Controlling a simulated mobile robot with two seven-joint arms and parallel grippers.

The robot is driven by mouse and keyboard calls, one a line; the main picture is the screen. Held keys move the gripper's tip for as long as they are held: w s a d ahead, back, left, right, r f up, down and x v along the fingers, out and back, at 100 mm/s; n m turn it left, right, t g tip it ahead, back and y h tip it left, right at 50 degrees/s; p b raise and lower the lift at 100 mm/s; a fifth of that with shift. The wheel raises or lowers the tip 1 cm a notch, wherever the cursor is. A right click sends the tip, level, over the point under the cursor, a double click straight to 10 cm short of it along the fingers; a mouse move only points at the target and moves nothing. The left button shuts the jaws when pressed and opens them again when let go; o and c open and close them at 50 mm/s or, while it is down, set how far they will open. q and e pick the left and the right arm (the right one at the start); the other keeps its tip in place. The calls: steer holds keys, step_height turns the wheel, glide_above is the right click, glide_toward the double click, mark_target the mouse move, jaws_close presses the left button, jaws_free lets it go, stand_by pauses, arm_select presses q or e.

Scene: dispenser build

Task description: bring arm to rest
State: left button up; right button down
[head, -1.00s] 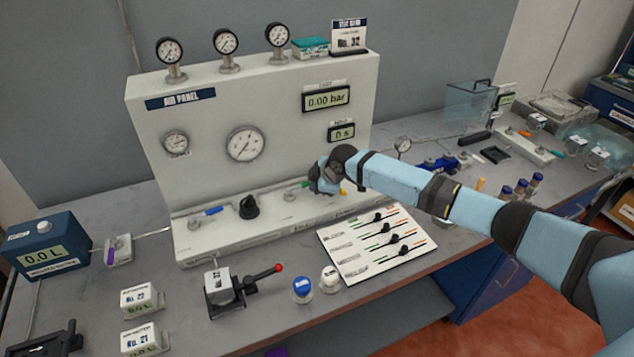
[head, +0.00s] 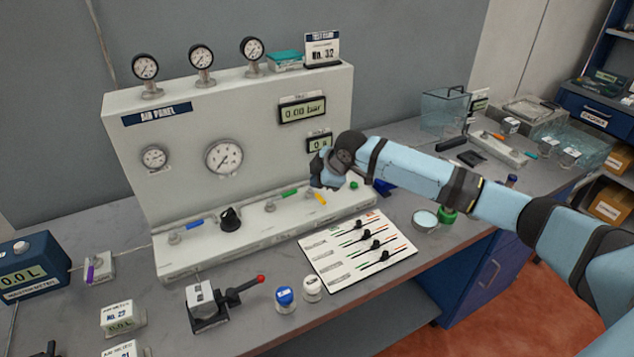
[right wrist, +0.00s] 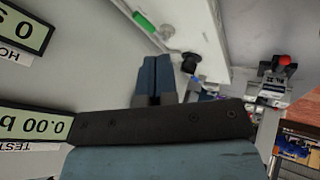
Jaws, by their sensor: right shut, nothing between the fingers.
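My right arm (head: 420,173) reaches in from the right side of the head view. Its gripper (head: 322,174) is in front of the right end of the white air panel (head: 270,130), above the yellow valve handle (head: 321,198), and covers part of the lower small display. In the right wrist view the two blue fingers (right wrist: 154,76) lie together with nothing between them. The panel's displays and green handle (right wrist: 146,22) show around them, apart from the fingers. My left gripper is not in view.
A board with black sliders (head: 340,262) lies below the arm, beside blue-capped (head: 285,297) and white-capped jars (head: 312,287). A red-knobbed lever device (head: 210,305) stands further left. A green-capped jar (head: 447,215) and a round lens-like item (head: 425,220) lie under the arm.

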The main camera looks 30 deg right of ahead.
steer(key=s+a+f, duration=0.3)
steer(key=s+a, duration=0.2)
steer(key=s, duration=0.1)
steer(key=s+a+f+m+g, duration=0.1)
steer(key=s+a+f, duration=0.2)
steer(key=s+a, duration=0.2)
steer(key=s+a+f+m, duration=0.1)
steer(key=s+a+f, duration=0.2)
steer(key=s+a, duration=0.2)
steer(key=shift+s+a+y, duration=0.15)
steer(key=shift+s+y, duration=0.25)
steer(key=shift+s, duration=1.3)
steer(key=s+d+m+g+h, duration=0.1)
steer(key=s+d+m, duration=0.15)
steer(key=s, duration=0.55)
steer(key=s+d+r+m+h, duration=0.1)
steer(key=s+m, duration=0.3)
steer(key=s, duration=0.3)
steer(key=s+d+m+g+h, duration=0.1)
steer(key=s+d+m, duration=0.15)
steer(key=s, duration=0.55)
steer(key=w+a+f+t+y, duration=0.1)
steer(key=w+a+f+t, duration=0.2)
steer(key=f, duration=0.3)
steer(key=w+a+f+t+y, duration=0.1)
steer(key=w+a+f+t, duration=0.2)
steer(key=f, duration=0.3)
steer(key=shift+a+f+t+y, duration=0.3)
steer(key=shift+a+t, duration=0.05)
steer(key=shift+t, duration=0.55)
